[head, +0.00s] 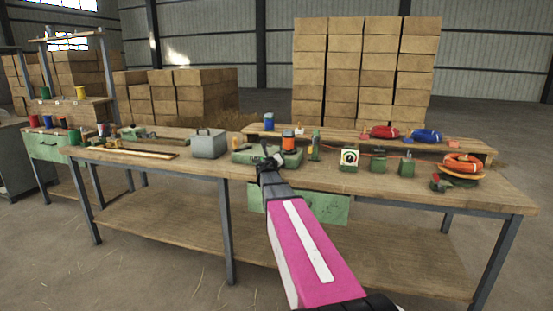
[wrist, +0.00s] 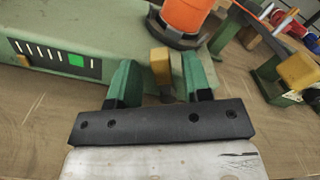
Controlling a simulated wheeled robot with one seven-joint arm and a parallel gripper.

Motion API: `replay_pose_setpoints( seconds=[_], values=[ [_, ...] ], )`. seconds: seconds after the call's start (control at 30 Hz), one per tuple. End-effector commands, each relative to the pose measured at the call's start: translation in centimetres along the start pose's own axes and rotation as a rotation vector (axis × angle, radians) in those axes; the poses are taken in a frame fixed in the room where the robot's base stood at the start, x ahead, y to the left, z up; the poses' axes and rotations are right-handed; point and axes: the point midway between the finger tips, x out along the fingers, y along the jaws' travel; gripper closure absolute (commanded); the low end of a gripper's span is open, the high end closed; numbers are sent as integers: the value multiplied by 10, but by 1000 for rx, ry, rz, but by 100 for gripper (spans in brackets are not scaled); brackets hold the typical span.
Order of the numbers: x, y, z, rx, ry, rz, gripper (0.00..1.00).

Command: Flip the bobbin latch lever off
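The latch lever appears to be the small yellow block (wrist: 160,65) on a dark stem in the wrist view, in front of the orange bobbin (wrist: 186,14). The bobbin sits on a dark round base on the green winder (wrist: 105,28), which has a marked scale panel. My gripper (wrist: 160,60) is open, with one green finger on each side of the yellow block. Small gaps show on both sides; the right finger is near the bobbin's base. In the head view my gripper (head: 268,155) is at the winder's front, and the bobbin (head: 288,141) stands upright. My arm hides part of the winder.
A grey metal box (head: 208,144) stands left of the winder on the wooden bench (head: 400,195). To the right are a green stand (head: 314,148), a white-faced dial (head: 349,158) and orange rings (head: 462,163). In the wrist view a yellow-topped green stand (wrist: 298,72) is at right.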

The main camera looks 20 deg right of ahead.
Motion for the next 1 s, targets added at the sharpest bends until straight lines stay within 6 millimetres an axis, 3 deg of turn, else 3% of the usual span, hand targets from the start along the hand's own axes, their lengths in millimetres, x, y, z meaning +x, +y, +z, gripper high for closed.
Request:
replay_pose_setpoints(
  seconds=[0.27, 0.43, 1.0],
  values=[
    [-1, 0, 0, 1, 0, -1, 55],
    [-13, -1, 0, 1, 0, 0, 55],
    [-104, -1, 0, 1, 0, 1, 55]
  ],
)
